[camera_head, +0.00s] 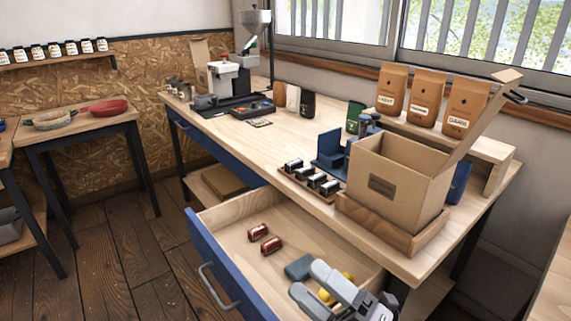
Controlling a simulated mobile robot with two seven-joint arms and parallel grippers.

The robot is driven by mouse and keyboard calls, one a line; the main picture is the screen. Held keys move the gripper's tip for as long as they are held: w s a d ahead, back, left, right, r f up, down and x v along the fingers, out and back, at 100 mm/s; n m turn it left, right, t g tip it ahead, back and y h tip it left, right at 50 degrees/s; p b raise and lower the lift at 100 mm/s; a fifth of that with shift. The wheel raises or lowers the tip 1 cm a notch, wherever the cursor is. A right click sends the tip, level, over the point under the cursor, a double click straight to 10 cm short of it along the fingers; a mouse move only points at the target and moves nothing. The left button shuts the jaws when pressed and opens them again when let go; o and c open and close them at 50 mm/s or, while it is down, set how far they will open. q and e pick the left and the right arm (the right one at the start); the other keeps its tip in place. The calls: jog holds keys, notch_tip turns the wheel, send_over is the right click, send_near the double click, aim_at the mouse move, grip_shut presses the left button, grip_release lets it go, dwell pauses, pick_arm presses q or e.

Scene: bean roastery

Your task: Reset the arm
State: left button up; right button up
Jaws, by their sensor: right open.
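My right gripper (308,281) is at the bottom of the head view, over the right part of the open drawer (218,268). Its two grey fingers are spread apart and nothing shows between their tips. A yellow item (348,275) shows partly behind the fingers, and a flat blue-grey item (299,266) lies just past them. I cannot tell whether the fingers touch either one. My left gripper is not in view.
Two dark red cans (264,240) lie in the drawer. Above it, the worktable (285,160) holds an open cardboard box (395,182), a rack of small jars (312,180) and a grinder. Kraft bags (427,100) stand on a riser behind. Floor (135,250) is clear at left.

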jog(key=d+f+m+t+h, duration=0.4)
jog(key=d+f+m+h, duration=0.4)
jog(key=m, duration=0.5)
jog(key=s+d+f+m+g+h+p, duration=0.1)
jog(key=s+d+f+m+g+h, duration=0.2)
jog(key=f, duration=0.5)
jog(key=s+d+f+m+g+h, duration=0.3)
jog(key=s+d+f+m+h, duration=0.1)
jog(key=s+f+m, duration=0.4)
jog(key=shift+s+d+f+m+g+h+p, duration=0.35)
jog(key=shift+m+h, duration=0.35)
jog(key=shift+m, duration=0.5)
jog(key=shift+w, duration=0.15)
